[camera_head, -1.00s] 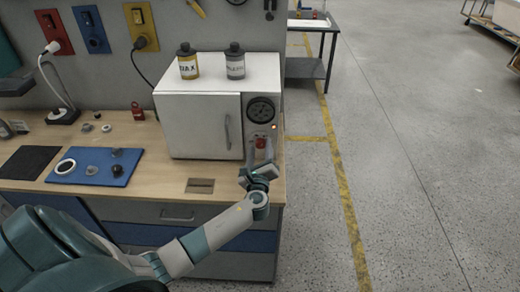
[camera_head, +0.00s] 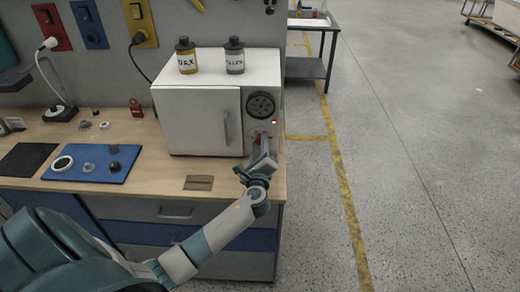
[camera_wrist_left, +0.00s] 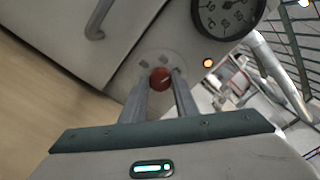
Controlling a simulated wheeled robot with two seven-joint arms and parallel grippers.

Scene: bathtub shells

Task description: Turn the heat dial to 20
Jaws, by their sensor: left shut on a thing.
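The heat dial is a small red knob (camera_wrist_left: 160,79) on the front panel of a white oven (camera_head: 195,122), below a round black gauge (camera_head: 261,105). The gauge also shows large at the top of the left wrist view (camera_wrist_left: 228,14). My left gripper (camera_wrist_left: 161,88) is shut on the red knob, one finger on each side of it. In the head view my left gripper (camera_head: 262,148) reaches up to the lower right of the oven front and covers part of the knob. The number the knob points at is too small to read. My right gripper is not in view.
Two labelled bottles, one yellow (camera_head: 186,58) and one grey (camera_head: 234,58), stand on the oven. A blue mat (camera_head: 90,170) with small parts lies on the workbench at left. An orange light (camera_wrist_left: 208,63) glows beside the knob. Open floor lies to the right.

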